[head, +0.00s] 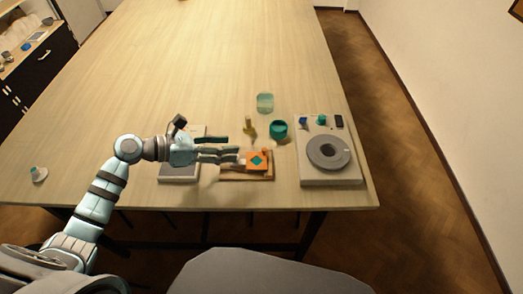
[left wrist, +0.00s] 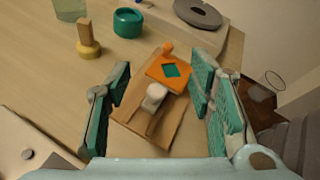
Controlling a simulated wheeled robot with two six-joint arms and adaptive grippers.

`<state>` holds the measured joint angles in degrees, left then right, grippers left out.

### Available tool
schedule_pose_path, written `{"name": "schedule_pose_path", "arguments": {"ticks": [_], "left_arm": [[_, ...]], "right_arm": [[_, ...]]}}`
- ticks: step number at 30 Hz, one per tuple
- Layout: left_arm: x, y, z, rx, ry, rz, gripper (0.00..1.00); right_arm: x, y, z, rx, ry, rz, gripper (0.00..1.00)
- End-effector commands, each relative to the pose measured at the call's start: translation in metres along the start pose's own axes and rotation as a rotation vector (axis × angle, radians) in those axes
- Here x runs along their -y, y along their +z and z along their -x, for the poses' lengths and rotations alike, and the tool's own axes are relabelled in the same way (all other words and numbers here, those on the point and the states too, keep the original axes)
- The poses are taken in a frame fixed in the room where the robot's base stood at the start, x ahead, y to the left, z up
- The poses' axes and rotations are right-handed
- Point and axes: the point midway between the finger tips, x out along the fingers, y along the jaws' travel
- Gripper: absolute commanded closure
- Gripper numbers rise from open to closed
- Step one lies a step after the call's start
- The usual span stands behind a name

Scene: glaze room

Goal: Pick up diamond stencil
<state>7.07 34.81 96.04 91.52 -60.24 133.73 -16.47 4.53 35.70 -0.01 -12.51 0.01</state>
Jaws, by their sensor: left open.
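The diamond stencil is an orange square plate (head: 248,162) with a teal diamond at its centre and a small tab at one corner. In the left wrist view the stencil (left wrist: 157,70) lies at the far end of a brown wooden board (left wrist: 135,118), beyond a white rounded knob (left wrist: 154,96). My left gripper (head: 231,149) is open with its fingertips close to the stencil. In the left wrist view its teal-padded fingers (left wrist: 160,90) stand either side of the board, with nothing visibly gripped. My right gripper does not show.
A teal pot (head: 278,131), a yellowish stamp-like tool (head: 249,128) and a clear greenish glass (head: 265,103) stand behind the board. A banding-wheel unit (head: 327,176) is at right. A grey slab (head: 178,173) lies under my left gripper. The table's back is clear.

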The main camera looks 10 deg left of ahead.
Motion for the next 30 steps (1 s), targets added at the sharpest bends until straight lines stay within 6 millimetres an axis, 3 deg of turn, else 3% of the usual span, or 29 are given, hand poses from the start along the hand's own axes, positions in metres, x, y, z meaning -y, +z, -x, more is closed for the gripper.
{"name": "schedule_pose_path", "arguments": {"ticks": [3,6,15,18,23,30], "left_arm": [[0.0,0.0,-0.032,0.006,0.001,0.004,0.52],[-0.001,-0.002,-0.051,0.002,0.002,0.002,0.52],[0.0,-0.007,-0.102,0.001,-0.001,0.001,0.52],[0.0,-0.007,-0.112,-0.002,-0.001,-0.002,0.52],[0.0,-0.006,-0.112,-0.003,0.0,-0.003,0.52],[0.0,-0.006,-0.112,-0.003,0.0,-0.003,0.87]], "right_arm": [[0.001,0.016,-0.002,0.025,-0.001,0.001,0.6],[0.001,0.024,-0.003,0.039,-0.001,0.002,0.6],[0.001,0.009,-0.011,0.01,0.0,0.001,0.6],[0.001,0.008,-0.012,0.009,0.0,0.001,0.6],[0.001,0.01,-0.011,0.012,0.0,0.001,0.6],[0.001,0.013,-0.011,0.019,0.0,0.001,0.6]]}}
